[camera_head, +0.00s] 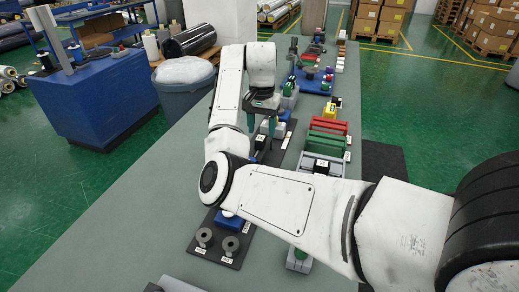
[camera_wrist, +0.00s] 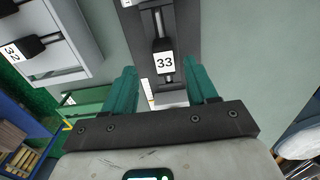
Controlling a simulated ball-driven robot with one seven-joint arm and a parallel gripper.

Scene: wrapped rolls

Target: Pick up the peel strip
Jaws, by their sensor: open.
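My gripper (camera_head: 262,124) hangs over the long grey-green bench in the head view, its green fingers pointing down. In the wrist view my gripper (camera_wrist: 163,88) is open, with a clear gap between the two green fingers and nothing held. A black piece with a white tag reading 33 (camera_wrist: 164,62) lies on a dark strip-shaped base just beyond the fingertips. A small white surface shows between the fingers, partly hidden by the gripper's crossbar. I cannot tell which thing is the peel strip.
A black piece tagged 32 (camera_wrist: 27,47) sits in a light grey holder at the wrist view's left. In the head view, red and green holders (camera_head: 329,125) stand right of the gripper. A dark base with grey knobs (camera_head: 222,247) lies nearer. The bench's left side (camera_head: 130,215) is bare.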

